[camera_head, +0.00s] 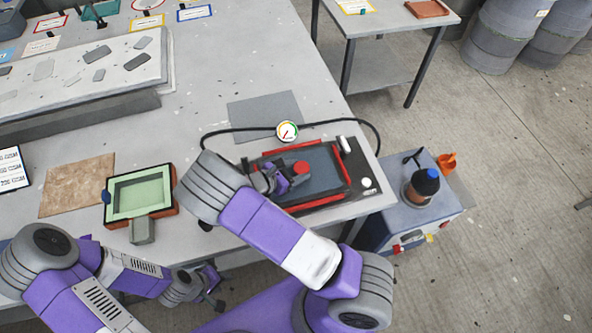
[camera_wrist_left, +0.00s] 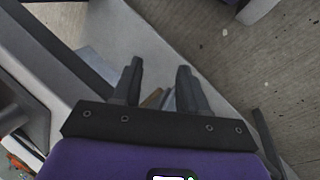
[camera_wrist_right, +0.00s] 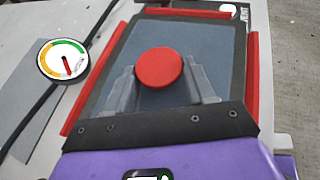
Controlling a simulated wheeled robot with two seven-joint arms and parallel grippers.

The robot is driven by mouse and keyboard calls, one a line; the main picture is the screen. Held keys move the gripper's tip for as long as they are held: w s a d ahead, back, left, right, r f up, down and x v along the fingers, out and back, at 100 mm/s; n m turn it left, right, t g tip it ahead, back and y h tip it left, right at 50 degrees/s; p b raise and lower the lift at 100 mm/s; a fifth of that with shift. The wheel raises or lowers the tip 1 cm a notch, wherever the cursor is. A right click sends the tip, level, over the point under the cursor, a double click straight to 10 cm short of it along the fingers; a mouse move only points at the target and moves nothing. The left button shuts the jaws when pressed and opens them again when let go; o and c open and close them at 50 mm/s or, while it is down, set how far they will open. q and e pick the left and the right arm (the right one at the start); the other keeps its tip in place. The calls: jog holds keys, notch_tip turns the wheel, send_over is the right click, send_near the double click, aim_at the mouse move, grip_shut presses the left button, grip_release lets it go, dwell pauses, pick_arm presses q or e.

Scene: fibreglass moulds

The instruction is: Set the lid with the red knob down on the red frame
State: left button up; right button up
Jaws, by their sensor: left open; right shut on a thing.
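The lid (camera_head: 323,172) is a dark blue-grey plate with a round red knob (camera_head: 301,167). It lies inside the red frame (camera_head: 348,178) on the dark base at the table's right corner; whether it sits fully down I cannot tell. In the right wrist view the lid (camera_wrist_right: 205,55) and the red knob (camera_wrist_right: 159,67) fill the middle, with red frame bars (camera_wrist_right: 252,80) around. My right gripper (camera_head: 290,180) is shut on the knob, its fingers either side. My left gripper (camera_head: 215,290) is open and empty, low beside the table's front edge; its fingers show in the left wrist view (camera_wrist_left: 160,85).
A pressure gauge (camera_head: 287,131) with a black hose stands behind the frame. A green mould tray (camera_head: 110,205) lies left of my right arm. A blue box (camera_head: 400,228) with a dark bottle (camera_head: 422,186) is beyond the table's right edge. A grey sheet (camera_head: 264,109) lies flat behind.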

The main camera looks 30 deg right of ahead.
jog(key=o, duration=1.4)
jog(key=v, duration=1.2)
jog(key=shift+a+p, duration=0.1)
jog(key=shift+p, duration=0.3)
